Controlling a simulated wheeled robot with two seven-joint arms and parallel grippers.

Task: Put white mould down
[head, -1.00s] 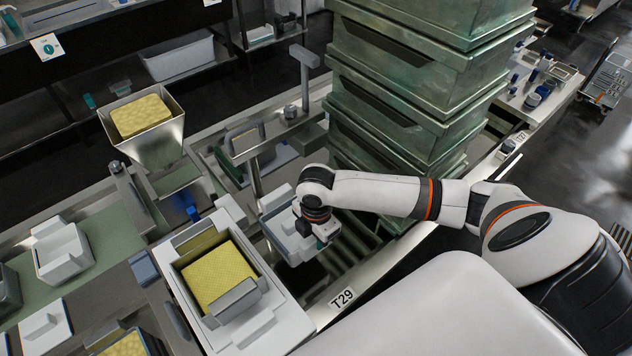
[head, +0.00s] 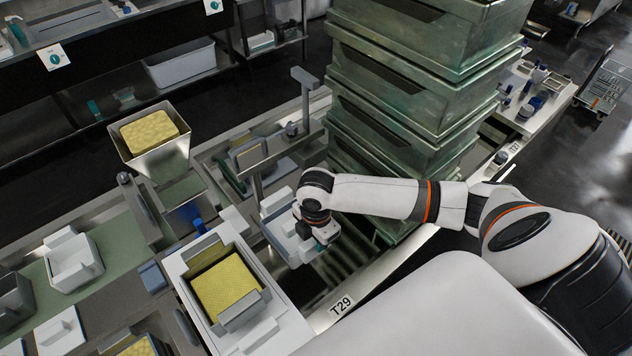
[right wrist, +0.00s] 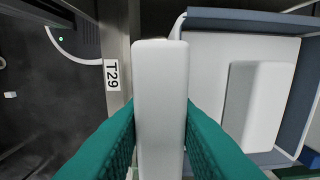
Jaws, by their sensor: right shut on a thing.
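My right gripper (head: 322,236) is over the near side of the work line. In the right wrist view its teal fingers (right wrist: 162,150) are shut on an upright white block (right wrist: 160,100), which looks like the grip of the white mould. In the head view a pale mould (head: 286,243) sits at the gripper's left, partly hidden by the wrist. A blue-grey framed tray (right wrist: 305,95) with a white floor and another white block lies right of the fingers. I cannot tell whether the held mould touches the surface below. My left gripper is not in view.
A white unit (head: 262,330) with a yellow block (head: 226,287) stands left of the gripper. Green crates (head: 400,110) are stacked close behind the arm. A thin post (head: 306,95) rises beyond. The T29 label (head: 341,305) marks the near edge rail.

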